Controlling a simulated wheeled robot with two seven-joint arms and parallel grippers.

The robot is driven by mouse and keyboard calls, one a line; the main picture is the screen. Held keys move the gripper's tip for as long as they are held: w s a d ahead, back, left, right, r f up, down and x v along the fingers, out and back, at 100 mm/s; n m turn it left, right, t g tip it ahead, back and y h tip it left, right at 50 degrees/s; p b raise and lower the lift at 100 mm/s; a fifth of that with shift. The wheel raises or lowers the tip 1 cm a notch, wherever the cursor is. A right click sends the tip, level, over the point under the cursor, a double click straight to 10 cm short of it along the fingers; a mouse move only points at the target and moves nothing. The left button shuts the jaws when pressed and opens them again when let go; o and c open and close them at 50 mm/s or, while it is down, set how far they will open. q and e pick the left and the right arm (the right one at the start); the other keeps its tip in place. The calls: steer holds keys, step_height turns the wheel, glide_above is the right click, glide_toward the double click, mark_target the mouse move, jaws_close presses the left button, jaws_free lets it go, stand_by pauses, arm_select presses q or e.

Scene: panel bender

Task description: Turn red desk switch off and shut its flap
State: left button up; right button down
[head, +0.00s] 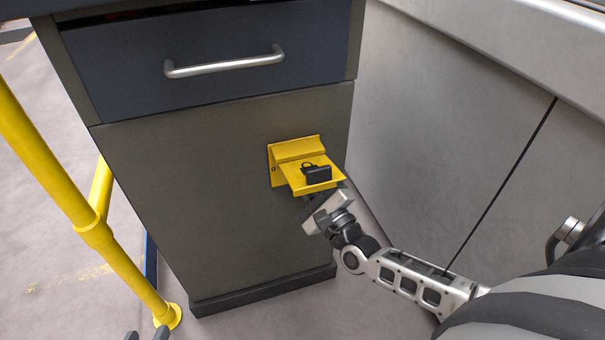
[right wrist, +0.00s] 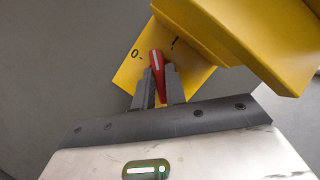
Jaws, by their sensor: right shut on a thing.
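The red switch handle (right wrist: 157,66) sits on a yellow plate (right wrist: 124,76) marked 0 and I in the right wrist view. The handle's tip points between the two marks. My right gripper (right wrist: 160,78) is shut on the handle, one finger on each side. In the head view the yellow flap (head: 331,185) sticks out from the cabinet, open, with a black padlock (head: 318,175) on it. It hides the handle and the right gripper's fingertips. The flap also shows in the right wrist view (right wrist: 245,45), above and right of the fingers. My left gripper (head: 147,335) is open and empty at the bottom edge.
The switch is on the front of a grey cabinet (head: 190,200) with a drawer handle (head: 225,64) above. A yellow rail (head: 95,232) stands at the left. A grey wall (head: 440,130) is at the right. Floor is free before the cabinet.

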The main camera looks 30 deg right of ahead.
steer(key=shift+n, duration=0.3)
steer(key=c, duration=1.4)
jaws_free()
steer(key=shift+c, duration=0.2)
steer(key=p+v, duration=0.1)
steer(key=v, duration=1.5)
steer(key=shift+r, duration=0.15)
